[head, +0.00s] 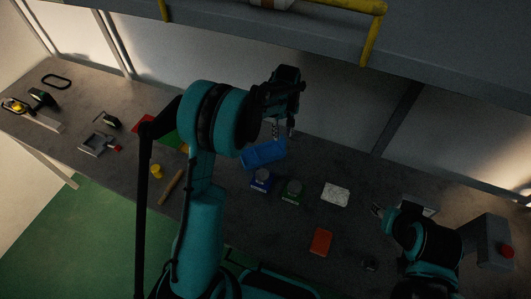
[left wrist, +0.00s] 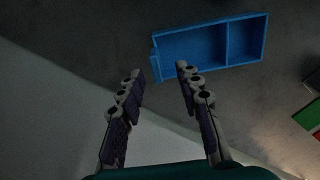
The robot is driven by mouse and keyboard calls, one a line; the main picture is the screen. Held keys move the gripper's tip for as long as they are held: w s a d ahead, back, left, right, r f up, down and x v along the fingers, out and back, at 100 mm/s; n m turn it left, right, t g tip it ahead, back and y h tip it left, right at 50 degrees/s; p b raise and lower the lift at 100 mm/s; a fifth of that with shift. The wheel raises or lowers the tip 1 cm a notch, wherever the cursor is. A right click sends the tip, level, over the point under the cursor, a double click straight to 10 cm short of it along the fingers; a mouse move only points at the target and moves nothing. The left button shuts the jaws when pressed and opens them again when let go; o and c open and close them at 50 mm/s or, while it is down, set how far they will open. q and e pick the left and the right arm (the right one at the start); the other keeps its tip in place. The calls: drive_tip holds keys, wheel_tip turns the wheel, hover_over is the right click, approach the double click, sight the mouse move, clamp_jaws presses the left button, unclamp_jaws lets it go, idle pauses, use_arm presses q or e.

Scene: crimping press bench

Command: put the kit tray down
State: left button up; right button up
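The blue kit tray (head: 264,153) lies on the grey bench, partly hidden behind my left gripper and arm in the head view. In the left wrist view the tray (left wrist: 205,45) shows a larger and a smaller compartment, both empty. My left gripper (head: 283,135) is above the tray's back side. In the left wrist view its two fingers (left wrist: 158,75) are spread apart with nothing between them, close to the tray's near left end. My right gripper (head: 378,211) is over the right part of the bench; its fingers are too small to judge.
A white speckled item (head: 335,194) and an orange-red block (head: 320,241) lie to the right. A grey box with a red button (head: 494,243) stands far right. A shelf with yellow rails (head: 372,35) hangs above.

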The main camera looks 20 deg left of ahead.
sight(283, 137)
use_arm(q)
drive_tip(key=f, duration=0.4)
drive_tip(key=shift+w+d+f+b, duration=0.2)
drive_tip(key=shift+b, duration=0.15)
drive_tip(key=shift+r, duration=0.1)
clamp_jaws()
drive_tip(key=shift+r, duration=0.15)
